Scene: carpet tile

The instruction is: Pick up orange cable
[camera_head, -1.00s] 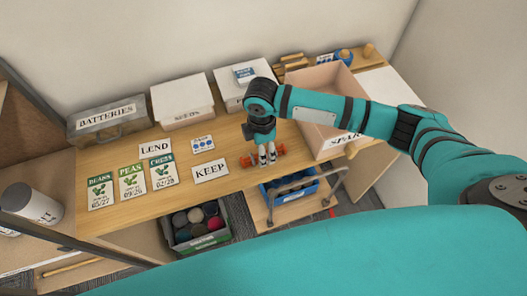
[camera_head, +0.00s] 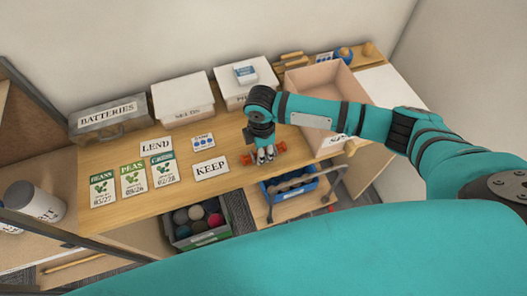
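An orange, roll-shaped thing, likely the orange cable (camera_head: 247,159), lies on the wooden bench top right of the KEEP card. Its two ends show on either side of my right gripper (camera_head: 265,158), and its middle is hidden behind the fingers. The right gripper points down at it from above. The fingers are too small here to tell whether they are closed on it or apart. My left gripper is not in view.
The open box (camera_head: 320,82) stands right of the gripper, under my forearm. White boxes (camera_head: 182,97) line the wall. Cards and seed packets (camera_head: 133,180) lie to the left. A blue crate (camera_head: 291,192) and a grey crate (camera_head: 175,235) sit below the front edge.

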